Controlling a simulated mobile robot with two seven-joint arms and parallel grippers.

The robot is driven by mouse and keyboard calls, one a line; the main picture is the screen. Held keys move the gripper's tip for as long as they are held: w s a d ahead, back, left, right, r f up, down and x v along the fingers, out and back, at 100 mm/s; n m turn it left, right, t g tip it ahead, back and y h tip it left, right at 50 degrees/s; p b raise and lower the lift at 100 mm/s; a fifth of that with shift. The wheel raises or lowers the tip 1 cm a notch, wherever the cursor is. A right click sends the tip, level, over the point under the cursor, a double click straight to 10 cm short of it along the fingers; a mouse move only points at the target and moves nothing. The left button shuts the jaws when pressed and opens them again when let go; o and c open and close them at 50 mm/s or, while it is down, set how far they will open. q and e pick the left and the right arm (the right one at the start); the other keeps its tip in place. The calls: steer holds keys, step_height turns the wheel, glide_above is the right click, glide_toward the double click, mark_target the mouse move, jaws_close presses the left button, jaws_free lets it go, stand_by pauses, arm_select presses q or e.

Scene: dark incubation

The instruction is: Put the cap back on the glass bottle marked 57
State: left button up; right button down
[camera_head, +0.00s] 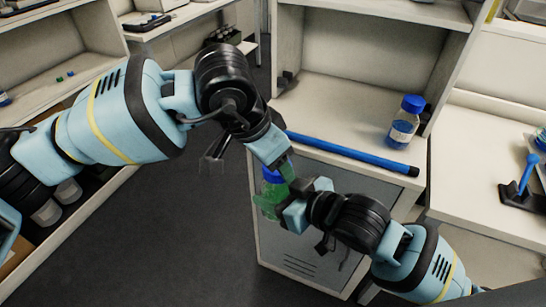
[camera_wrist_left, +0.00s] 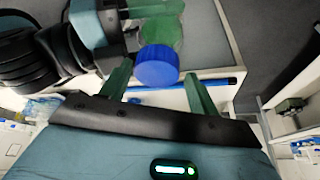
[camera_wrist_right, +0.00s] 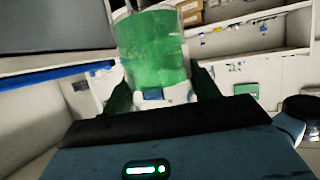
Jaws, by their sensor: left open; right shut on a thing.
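My right gripper (camera_head: 286,207) is shut on a glass bottle (camera_head: 268,204) of green liquid and holds it in the air before the grey cabinet. The bottle fills the middle of the right wrist view (camera_wrist_right: 152,50); its white label is partly hidden and I cannot read a number. A blue cap (camera_head: 272,175) sits at the bottle's mouth; how tightly it fits I cannot tell. My left gripper (camera_head: 284,166) is open beside the cap. In the left wrist view the cap (camera_wrist_left: 157,65) shows between and beyond the two open green fingers.
A second bottle (camera_head: 403,124) with a blue cap and blue liquid stands on the bench at right. A long blue bar (camera_head: 345,153) lies along the bench's front edge. A black stand with a blue tool (camera_head: 524,182) is at far right. Shelving (camera_head: 60,95) is at left.

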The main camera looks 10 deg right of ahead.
arm_select(q)
steer(key=shift+s+d, duration=0.3)
steer(key=shift+s, duration=0.05)
steer(key=shift+r, duration=0.2)
steer(key=shift+w+a+r, duration=0.15)
steer(key=shift+r, duration=1.95)
steer(key=shift+c, duration=0.4)
